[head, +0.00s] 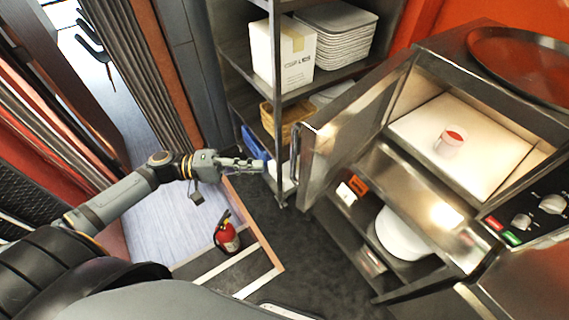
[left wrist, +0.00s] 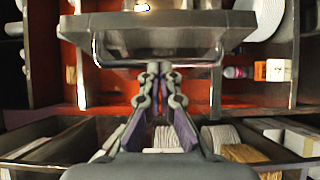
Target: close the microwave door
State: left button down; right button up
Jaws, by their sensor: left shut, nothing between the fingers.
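The steel microwave (head: 470,60) stands at the right, its lit inside showing. A white cup with red contents (head: 450,141) sits on its floor. Its door (head: 345,125) stands wide open, swung out toward the left. The door's bar handle (head: 294,155) is on its near free edge. My left gripper (head: 262,166) is shut and empty, just left of the handle; I cannot tell whether it touches. In the left wrist view the closed fingertips (left wrist: 160,68) are close to the door (left wrist: 160,38). My right gripper is not in view.
A shelf rack behind the door holds a white box (head: 283,55), stacked trays (head: 335,38) and a basket (head: 288,120). White plates (head: 402,235) sit on a shelf below the microwave. A fire extinguisher (head: 227,234) stands on the floor below my left arm.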

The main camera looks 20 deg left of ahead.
aim_at(292, 166)
pick_arm(q)
jog(key=x, duration=0.9)
jog(key=shift+w+d, duration=0.2)
jog(key=shift+d, duration=0.05)
jog(key=shift+f, duration=0.1)
